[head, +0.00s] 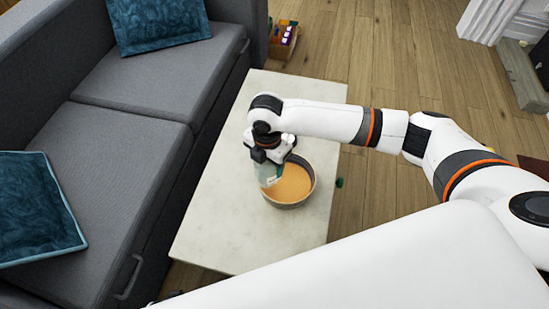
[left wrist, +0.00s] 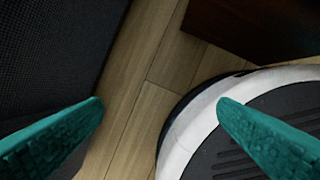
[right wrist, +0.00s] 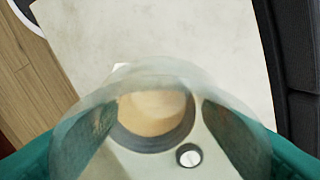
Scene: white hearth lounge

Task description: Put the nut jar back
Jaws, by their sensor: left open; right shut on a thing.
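My right gripper (head: 268,160) is shut on a clear glass jar (head: 270,175), over the near half of a pale stone-topped table. The jar overlaps the left side of a grey bowl (head: 297,203) with tan-orange contents; I cannot tell whether they touch. In the right wrist view, the transparent jar (right wrist: 160,75) fills the space between teal fingers. A tan round patch with a grey rim shows through it. No nuts can be made out in the jar. My left gripper (left wrist: 160,105) is open and empty, above the floor, and outside the head view.
The table (head: 225,225) is mostly bare. A grey sofa (head: 120,120) with blue cushions runs along its left. A small box of colored items (head: 284,38) stands beyond its far end. A small round white-topped item (right wrist: 189,156) shows in the right wrist view. Wooden floor lies right.

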